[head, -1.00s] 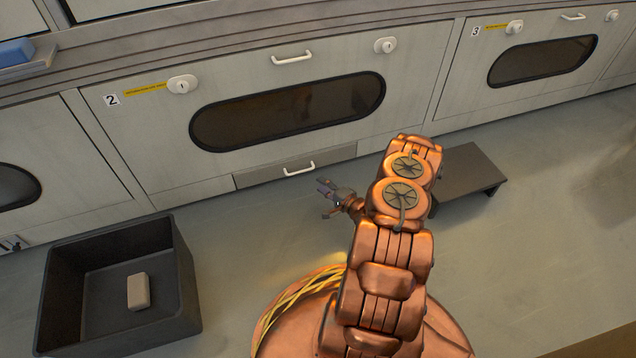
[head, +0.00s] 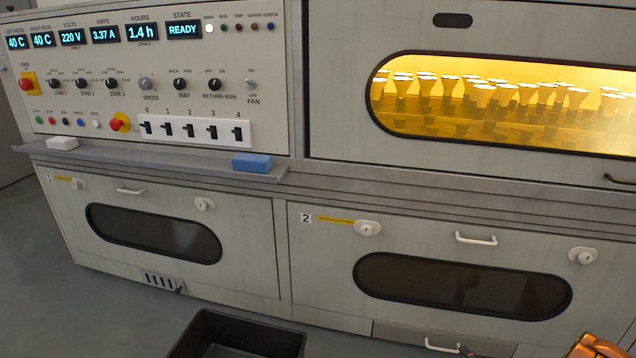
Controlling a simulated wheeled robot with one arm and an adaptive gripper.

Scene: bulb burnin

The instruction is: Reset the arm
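My copper arm (head: 598,347) shows only as a small piece at the bottom right corner. A dark tip of my gripper (head: 466,351) just shows at the bottom edge, by the white handle (head: 443,346) of the low drawer under door 2. The rest of the gripper is cut off, so I cannot tell whether it is open or shut.
The control panel (head: 270,103) reads READY, 40 C, 220 V and 1.4 h. A white block (head: 62,143) and a blue block (head: 253,163) lie on the ledge. Door 1 (head: 150,233) and door 2 (head: 460,285) are closed. A black bin (head: 245,334) stands on the floor. Lit bulbs fill the upper window (head: 510,105).

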